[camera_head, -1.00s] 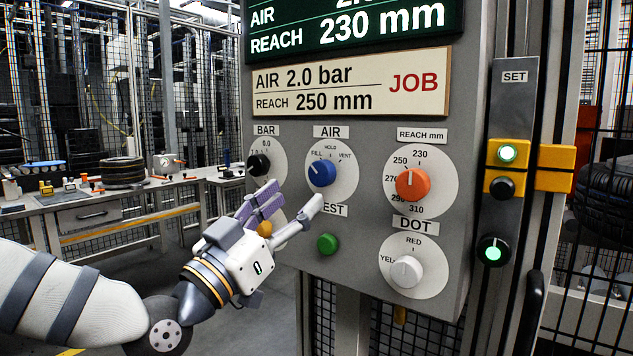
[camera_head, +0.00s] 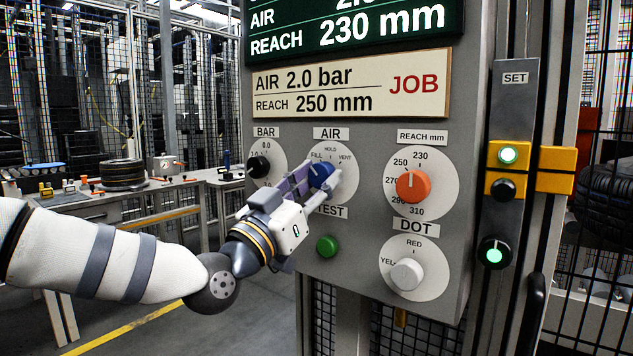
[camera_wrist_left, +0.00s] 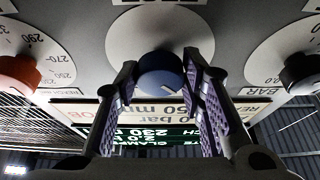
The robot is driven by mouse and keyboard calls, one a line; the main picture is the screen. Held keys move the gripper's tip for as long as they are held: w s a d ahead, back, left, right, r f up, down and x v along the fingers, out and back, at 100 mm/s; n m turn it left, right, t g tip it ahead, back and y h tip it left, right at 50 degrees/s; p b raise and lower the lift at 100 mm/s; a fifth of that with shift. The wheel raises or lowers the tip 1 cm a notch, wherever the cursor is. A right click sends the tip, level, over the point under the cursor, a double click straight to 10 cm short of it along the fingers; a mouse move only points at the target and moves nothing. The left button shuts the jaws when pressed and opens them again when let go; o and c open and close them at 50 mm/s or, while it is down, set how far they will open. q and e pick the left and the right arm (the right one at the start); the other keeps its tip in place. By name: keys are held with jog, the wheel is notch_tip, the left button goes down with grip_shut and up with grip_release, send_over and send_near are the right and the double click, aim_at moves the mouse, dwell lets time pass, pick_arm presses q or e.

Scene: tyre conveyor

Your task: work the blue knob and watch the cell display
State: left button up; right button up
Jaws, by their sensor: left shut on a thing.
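The blue knob (camera_head: 321,174) sits on the AIR dial of the grey panel, under FILL, HOLD and VENT marks. My left gripper (camera_head: 315,184) is shut on it, with its purple-padded fingers on either side. The left wrist view shows the blue knob (camera_wrist_left: 161,74) between the two fingers; they partly hide its dial in the head view. I cannot tell its pointer's exact setting. The green cell display (camera_head: 350,28) reads REACH 230 mm; its AIR value is cut off at the top. The job plate (camera_head: 350,86) reads AIR 2.0 bar, REACH 250 mm. My right gripper is not in view.
Beside the blue knob are the orange REACH knob (camera_head: 412,185), white DOT knob (camera_head: 407,273), green TEST button (camera_head: 327,246) and black BAR knob (camera_head: 258,167). A workbench (camera_head: 150,199) stands behind at left. A mesh fence (camera_head: 560,300) stands at right.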

pick_arm(q)
jog(key=m+g+h, duration=0.1)
jog(key=m, duration=0.2)
jog(key=m+g+h, duration=0.1)
jog(key=m, duration=0.2)
jog(key=shift+a+r+g+p, duration=0.1)
jog(key=shift+r+g+p, duration=0.1)
jog(key=shift+g+p, duration=0.1)
jog(key=m+g, duration=0.1)
jog(key=m, duration=0.2)
jog(key=m+g+h, duration=0.1)
jog(key=m, duration=0.2)
jog(key=shift+w+a+g+h+p, duration=0.1)
jog(key=shift+w+g+h+p, duration=0.05)
jog(key=shift+g+h+p, duration=0.2)
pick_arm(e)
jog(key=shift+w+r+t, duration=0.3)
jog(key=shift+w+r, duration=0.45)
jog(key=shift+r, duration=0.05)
pick_arm(q)
jog(key=shift+m, duration=0.4)
jog(key=o, duration=1.1)
jog(key=shift+o, duration=0.2)
